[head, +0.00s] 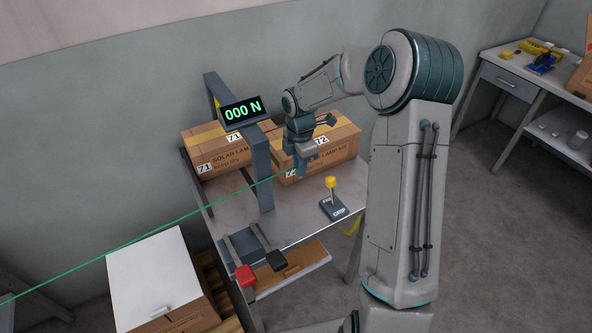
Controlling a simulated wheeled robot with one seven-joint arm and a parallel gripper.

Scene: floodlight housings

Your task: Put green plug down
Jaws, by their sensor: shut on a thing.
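My gripper (302,165) points down above the back of the grey table (290,222), in front of a cardboard box. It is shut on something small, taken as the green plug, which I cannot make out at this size. A thin taut green line (150,235) runs from the lower left edge of the picture up to my gripper. I cannot tell whether the fingertips or the held thing touch the table or box.
Two cardboard boxes (212,160) (335,143) stand at the table's back. A grey post with a "000 N" display (242,112) rises beside my gripper. Some tabletop is clear.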

